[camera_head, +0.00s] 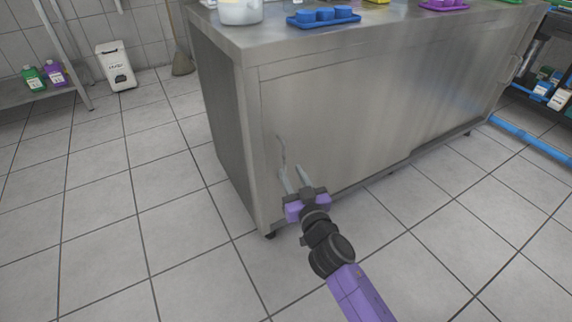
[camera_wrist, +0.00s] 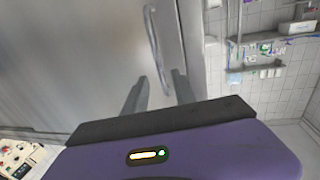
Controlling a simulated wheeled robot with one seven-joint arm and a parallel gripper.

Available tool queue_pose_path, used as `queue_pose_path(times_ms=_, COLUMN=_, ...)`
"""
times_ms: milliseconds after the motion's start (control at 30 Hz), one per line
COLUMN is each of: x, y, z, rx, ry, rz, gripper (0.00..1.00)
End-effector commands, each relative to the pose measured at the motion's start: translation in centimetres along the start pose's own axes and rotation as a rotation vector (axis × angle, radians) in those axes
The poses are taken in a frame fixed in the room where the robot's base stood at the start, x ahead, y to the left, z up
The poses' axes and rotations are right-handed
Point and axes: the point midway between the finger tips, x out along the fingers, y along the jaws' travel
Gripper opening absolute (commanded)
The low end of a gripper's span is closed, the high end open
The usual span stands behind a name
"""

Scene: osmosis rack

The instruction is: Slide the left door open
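The left door (camera_head: 335,125) is a flat steel panel on the front of a steel cabinet; it also fills the left of the wrist view (camera_wrist: 75,60). Its thin bar handle (camera_head: 281,148) is upright near the door's left edge. In the wrist view the handle (camera_wrist: 153,42) runs down so that its end appears between my fingers. My gripper (camera_head: 290,169) is open, with two grey fingers at the lower left of the door. Its fingertips (camera_wrist: 159,76) point at the handle. I cannot tell whether either finger touches it.
The cabinet's top (camera_head: 400,22) carries a white pot (camera_head: 240,12) and blue containers on a tray (camera_head: 323,17). A second handle (camera_head: 514,68) is at the far right. Tiled floor (camera_head: 130,220) is clear left and in front. A blue pipe (camera_head: 530,139) lies right.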

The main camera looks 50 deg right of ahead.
Motion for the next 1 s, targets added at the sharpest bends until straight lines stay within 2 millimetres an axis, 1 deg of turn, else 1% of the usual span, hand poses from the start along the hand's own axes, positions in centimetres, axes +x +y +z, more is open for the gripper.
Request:
queue_pose_path(times_ms=33, x=0.9, y=-0.1, z=-0.3, rx=0.000, ry=0.002, rz=-0.001, gripper=0.32)
queue_pose_path(times_ms=100, x=2.0, y=-0.1, z=-0.3, rx=0.000, ry=0.002, rz=-0.002, gripper=0.32)
queue_pose_path(times_ms=300, x=4.4, y=-0.1, z=-0.1, rx=0.001, ry=0.000, rz=-0.001, gripper=0.32)
queue_pose_path(times_ms=467, x=5.2, y=-0.1, z=-0.1, rx=0.000, ry=0.000, rz=-0.002, gripper=0.32)
queue_pose_path(times_ms=733, x=5.3, y=-0.1, z=0.0, rx=0.000, ry=0.000, rz=-0.002, gripper=0.32)
queue_pose_path(times_ms=900, x=5.3, y=-0.1, z=0.0, rx=0.000, ry=0.000, rz=-0.002, gripper=0.00)
queue_pose_path(times_ms=1000, x=5.3, y=-0.1, z=0.0, rx=0.000, ry=0.000, rz=-0.002, gripper=0.00)
